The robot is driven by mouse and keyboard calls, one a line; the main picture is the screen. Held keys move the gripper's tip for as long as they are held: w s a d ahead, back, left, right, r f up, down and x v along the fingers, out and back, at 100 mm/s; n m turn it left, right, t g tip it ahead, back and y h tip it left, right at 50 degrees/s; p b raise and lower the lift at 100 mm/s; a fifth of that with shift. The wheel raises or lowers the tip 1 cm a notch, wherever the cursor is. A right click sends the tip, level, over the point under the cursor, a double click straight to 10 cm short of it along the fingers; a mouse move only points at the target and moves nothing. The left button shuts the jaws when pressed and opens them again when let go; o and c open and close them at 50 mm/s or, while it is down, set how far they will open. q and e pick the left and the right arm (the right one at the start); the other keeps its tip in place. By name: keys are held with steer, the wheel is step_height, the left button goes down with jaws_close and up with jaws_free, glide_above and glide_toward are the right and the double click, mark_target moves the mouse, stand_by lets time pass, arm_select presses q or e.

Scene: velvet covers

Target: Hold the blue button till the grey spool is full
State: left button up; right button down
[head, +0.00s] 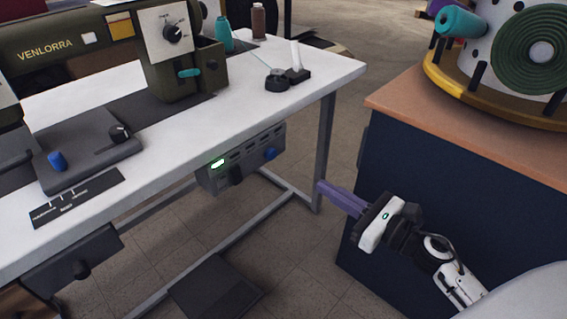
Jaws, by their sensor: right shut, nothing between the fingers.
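A blue button (270,153) sits at the right end of the grey control box (242,158) under the white table, and a green light glows at the box's left. A second blue knob or button (57,161) stands on the grey plate of the sewing machine. I cannot make out which one the task means. I cannot pick out a grey spool. My right gripper (322,187) has purple fingers, shut and empty, pointing left near the table leg. It is apart from the control box, to its lower right. My left gripper is not in view.
The white sewing table (325,72) carries the olive Venlorra machine (70,38), a teal bottle or spool (224,36) and a brown one (257,20). At right, a navy cabinet (430,165) carries a rack of rolls. A pedal (215,288) lies on the floor. Floor between table and cabinet is open.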

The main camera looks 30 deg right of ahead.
mark_target(274, 156)
steer(key=x, duration=1.4)
steer(key=shift+p, duration=0.35)
